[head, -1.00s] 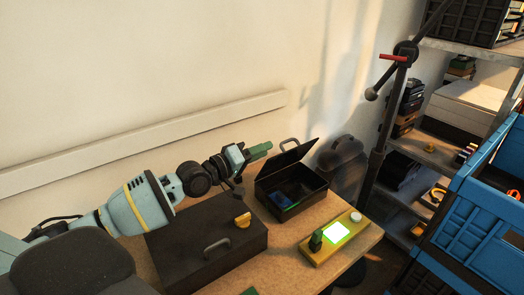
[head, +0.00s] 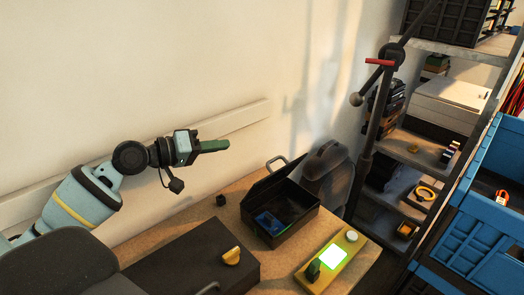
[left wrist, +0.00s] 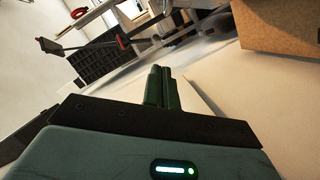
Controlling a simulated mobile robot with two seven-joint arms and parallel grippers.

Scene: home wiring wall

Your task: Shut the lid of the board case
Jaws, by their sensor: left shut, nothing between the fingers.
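The board case (head: 290,229) is a black open box on the table, with something blue and green inside it. Its lid (head: 262,187) stands open, tilted up on the wall side, with a grey handle (head: 277,162) above it. My left gripper (head: 215,146) has green fingers, pressed together and empty. It hangs in the air above and left of the lid, apart from it. In the left wrist view its shut fingers (left wrist: 161,88) show; I cannot make out the case there. My right gripper is not in view.
A closed dark case (head: 190,265) with a yellow piece (head: 231,256) on it lies in front. A yellow box with a lit green screen (head: 333,257) stands right of the board case. A small black block (head: 220,200) sits behind. Shelves (head: 410,150) and a blue crate (head: 470,220) stand right.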

